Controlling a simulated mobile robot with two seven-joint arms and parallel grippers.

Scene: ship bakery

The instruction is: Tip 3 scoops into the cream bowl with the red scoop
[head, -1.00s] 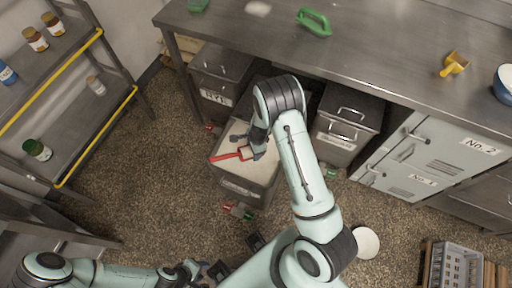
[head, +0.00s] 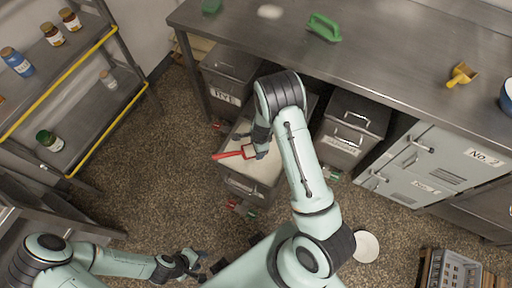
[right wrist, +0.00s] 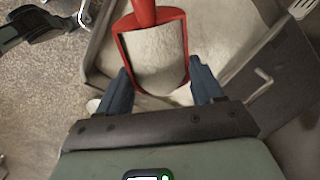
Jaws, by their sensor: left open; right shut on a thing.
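The red scoop (head: 232,155) is in my right gripper (head: 262,148), over the open bin (head: 238,183) of white powder under the counter. In the right wrist view the scoop (right wrist: 182,20) sits between the two blue fingers of the gripper (right wrist: 158,68), and white powder shows in its hollow. I cannot tell how far the scoop is above the powder. A blue bowl (head: 507,96) with a pale inside is cut off at the right edge on the counter; its contents are unclear. My left gripper (head: 199,265) is open and empty above the floor.
A green scoop (head: 324,27) and a yellow scoop (head: 462,74) lie on the steel counter (head: 400,50). Closed bins (head: 228,75) (head: 352,115) flank the open one. A shelf rack (head: 95,105) with jars stands left, a grey crate (head: 455,270) at lower right.

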